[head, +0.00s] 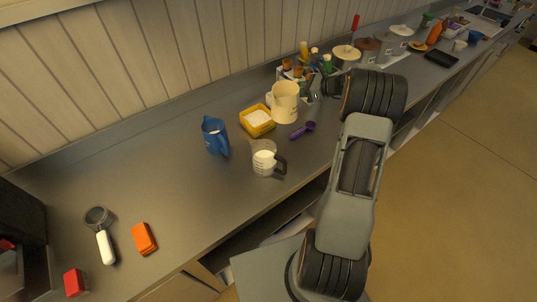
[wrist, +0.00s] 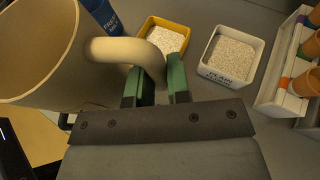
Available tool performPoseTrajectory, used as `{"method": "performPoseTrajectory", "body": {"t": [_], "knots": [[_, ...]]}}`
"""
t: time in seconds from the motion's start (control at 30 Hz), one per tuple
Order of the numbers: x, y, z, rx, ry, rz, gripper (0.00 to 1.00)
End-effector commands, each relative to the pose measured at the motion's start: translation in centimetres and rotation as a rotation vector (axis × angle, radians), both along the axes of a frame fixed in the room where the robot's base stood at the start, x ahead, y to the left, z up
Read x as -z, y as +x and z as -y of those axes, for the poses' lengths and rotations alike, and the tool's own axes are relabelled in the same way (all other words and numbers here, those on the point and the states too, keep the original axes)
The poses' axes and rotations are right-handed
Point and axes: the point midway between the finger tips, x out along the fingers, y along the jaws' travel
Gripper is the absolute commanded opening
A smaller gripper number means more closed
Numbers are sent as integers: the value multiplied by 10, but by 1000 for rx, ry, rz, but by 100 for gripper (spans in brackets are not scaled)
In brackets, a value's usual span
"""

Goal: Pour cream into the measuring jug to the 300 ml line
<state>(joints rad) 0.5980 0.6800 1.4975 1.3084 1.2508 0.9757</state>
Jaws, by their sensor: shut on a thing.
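My gripper (wrist: 163,84) is shut on the curved handle of a large cream-coloured pitcher (wrist: 40,45). In the head view the pitcher (head: 285,103) appears nearly upright above the counter, behind the measuring jug. My forearm partly hides the gripper there. The clear measuring jug (head: 264,160) stands on the counter with its dark handle to the right. White content shows in its lower part; its level against the marks is too small to read. The pitcher's contents are not visible.
A yellow tub (head: 245,123) of white grains and a purple scoop (head: 302,131) lie near the jug. A white tub (wrist: 222,73) shows in the wrist view. An orange block (head: 144,238), strainer (head: 99,218) and red block (head: 74,282) are front left. The left counter is mostly clear.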

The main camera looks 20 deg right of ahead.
Motion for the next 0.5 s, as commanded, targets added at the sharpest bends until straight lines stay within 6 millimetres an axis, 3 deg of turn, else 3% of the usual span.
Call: {"method": "performPoseTrajectory", "body": {"t": [0.27,0.5], "knots": [[2,0,0,0,14,-10,0],[-14,11,14,0,12,-8,0]]}}
